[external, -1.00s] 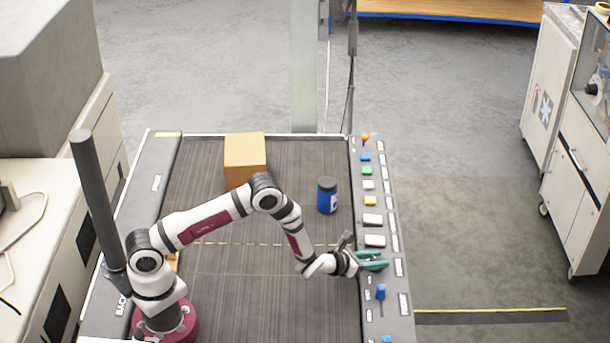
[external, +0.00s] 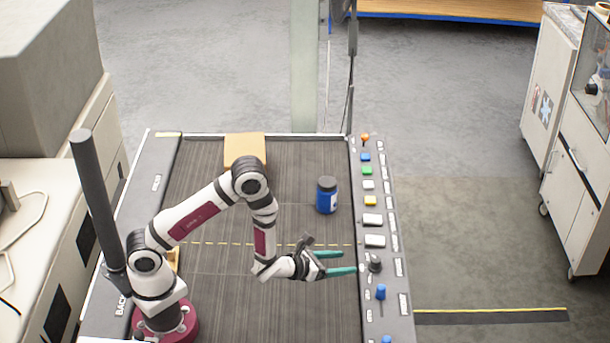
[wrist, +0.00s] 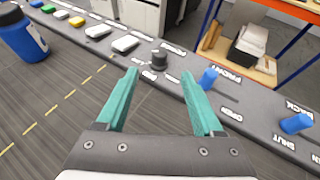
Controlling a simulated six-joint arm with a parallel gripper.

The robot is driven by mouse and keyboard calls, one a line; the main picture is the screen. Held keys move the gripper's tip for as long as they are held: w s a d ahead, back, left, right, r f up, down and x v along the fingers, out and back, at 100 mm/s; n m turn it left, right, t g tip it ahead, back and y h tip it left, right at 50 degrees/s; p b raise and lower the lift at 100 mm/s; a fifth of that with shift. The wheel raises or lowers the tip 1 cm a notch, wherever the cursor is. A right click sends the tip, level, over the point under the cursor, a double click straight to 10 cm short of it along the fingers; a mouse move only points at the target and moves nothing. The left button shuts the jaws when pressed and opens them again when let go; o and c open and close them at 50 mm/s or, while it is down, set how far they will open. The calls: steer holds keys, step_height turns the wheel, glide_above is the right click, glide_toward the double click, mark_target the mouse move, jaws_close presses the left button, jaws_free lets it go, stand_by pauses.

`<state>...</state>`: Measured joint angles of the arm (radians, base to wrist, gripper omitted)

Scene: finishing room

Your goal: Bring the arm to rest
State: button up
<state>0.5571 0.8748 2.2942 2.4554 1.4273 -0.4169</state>
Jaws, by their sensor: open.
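My gripper (external: 342,262) has green fingers spread apart with nothing between them. In the external view it is over the right part of the dark work surface (external: 220,290), its fingertips pointing right toward the control strip. In the wrist view the open fingers (wrist: 158,90) point toward a black knob (wrist: 159,59) on the strip, which stands beyond the tips. The same knob shows in the external view (external: 375,263), just right of the fingers and apart from them. My arm is bent, with its elbow raised over the work surface.
A blue jar (external: 327,196) with a dark lid stands behind my gripper. An orange-tan box (external: 244,147) is at the back, partly hidden by my elbow. The control strip (external: 398,300) carries coloured buttons, white switches and a blue lever (external: 381,292). The front middle surface is clear.

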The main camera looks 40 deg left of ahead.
steer(key=v, duration=0.3)
stand_by(0.4)
